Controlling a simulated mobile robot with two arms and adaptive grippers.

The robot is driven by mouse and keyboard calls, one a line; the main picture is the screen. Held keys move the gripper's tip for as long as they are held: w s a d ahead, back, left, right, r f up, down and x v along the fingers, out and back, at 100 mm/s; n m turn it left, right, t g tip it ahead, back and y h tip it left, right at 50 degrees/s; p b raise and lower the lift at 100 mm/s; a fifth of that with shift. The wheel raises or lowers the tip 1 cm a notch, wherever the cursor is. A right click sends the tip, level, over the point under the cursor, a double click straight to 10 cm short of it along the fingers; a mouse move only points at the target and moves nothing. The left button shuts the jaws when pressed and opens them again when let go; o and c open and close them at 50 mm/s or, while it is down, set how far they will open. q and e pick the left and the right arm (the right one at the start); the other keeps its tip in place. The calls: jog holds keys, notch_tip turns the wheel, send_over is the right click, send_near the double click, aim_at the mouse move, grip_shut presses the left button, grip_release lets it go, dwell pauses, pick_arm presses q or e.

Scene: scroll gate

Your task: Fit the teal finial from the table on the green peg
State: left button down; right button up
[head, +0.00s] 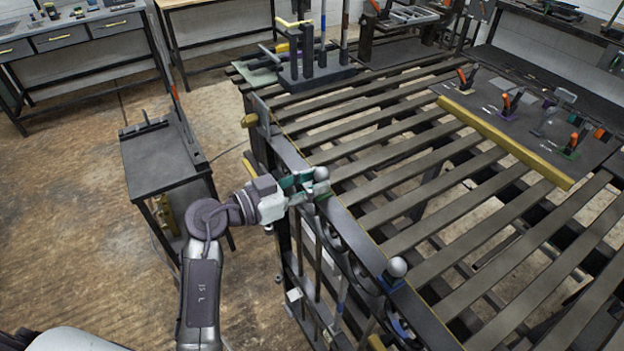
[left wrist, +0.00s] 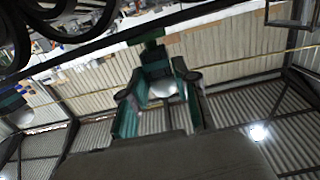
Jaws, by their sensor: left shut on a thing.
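The teal finial (head: 321,173), with a pale grey ball, is between the fingertips of my left gripper (head: 314,183), at the top rail of the dark gate. The left gripper is shut on it. In the left wrist view the finial's ball (left wrist: 162,88) shows between the two teal-toned fingers (left wrist: 158,92), with a teal part behind it. A small green part (head: 324,196), perhaps the green peg, shows just under the fingers; the fingers hide most of it. I cannot tell whether the finial is seated on it or just above. My right gripper is not in view.
Another grey ball finial (head: 397,267) with a blue collar stands nearer on the same gate rail. A slatted table (head: 400,150) fills the right, with a yellow bar (head: 505,140) and clamps behind. A small dark side table (head: 158,160) stands left of the gripper.

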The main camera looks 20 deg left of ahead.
pick_arm(q)
jog(key=shift+f, duration=0.6)
jog(key=c, duration=0.8)
grip_release()
jog(key=v, duration=1.2)
